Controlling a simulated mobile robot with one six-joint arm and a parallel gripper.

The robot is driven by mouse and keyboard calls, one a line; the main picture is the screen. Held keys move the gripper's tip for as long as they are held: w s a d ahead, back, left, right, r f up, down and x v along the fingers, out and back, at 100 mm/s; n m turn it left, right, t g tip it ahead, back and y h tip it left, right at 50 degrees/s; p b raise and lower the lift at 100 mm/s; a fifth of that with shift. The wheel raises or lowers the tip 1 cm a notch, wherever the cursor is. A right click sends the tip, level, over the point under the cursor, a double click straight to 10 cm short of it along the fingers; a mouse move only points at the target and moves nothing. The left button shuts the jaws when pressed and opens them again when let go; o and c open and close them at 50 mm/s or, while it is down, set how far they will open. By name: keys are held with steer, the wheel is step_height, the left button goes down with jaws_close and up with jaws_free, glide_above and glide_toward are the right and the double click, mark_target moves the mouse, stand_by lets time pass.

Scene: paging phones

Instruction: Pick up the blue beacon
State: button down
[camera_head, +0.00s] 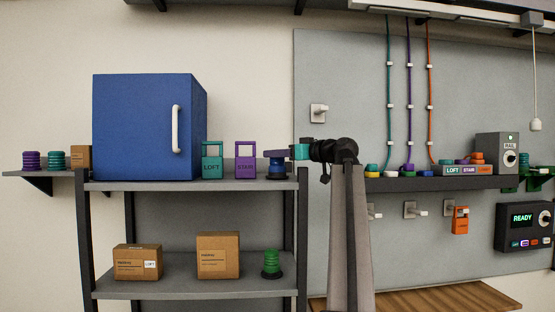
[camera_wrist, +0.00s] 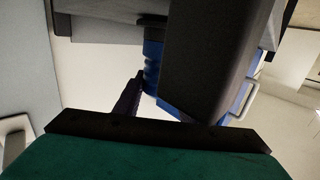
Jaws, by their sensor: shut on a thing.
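The blue beacon (camera_head: 277,171) is at the right end of the upper shelf (camera_head: 225,184), beside the purple STAIR tag. My gripper (camera_head: 279,155) reaches in from the right and is shut on the beacon's upper part. The beacon is upright, with its base at about shelf level; I cannot tell whether it touches the shelf. In the wrist view, the beacon's ribbed blue side (camera_wrist: 152,65) shows between my dark fingers (camera_wrist: 165,80), partly hidden by the nearer finger.
A blue cabinet (camera_head: 145,128) with a white handle fills the shelf's left. Teal LOFT (camera_head: 212,163) and purple STAIR (camera_head: 246,163) tags stand close left of the beacon. Boxes and a green beacon (camera_head: 271,264) are on the lower shelf. A crowded wall ledge (camera_head: 420,183) runs right.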

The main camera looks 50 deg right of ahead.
steer(key=shift+r+b, duration=0.8)
steer(key=shift+r, duration=1.6)
steer(key=shift+r+p, duration=2.1)
steer(key=shift+r, duration=0.4)
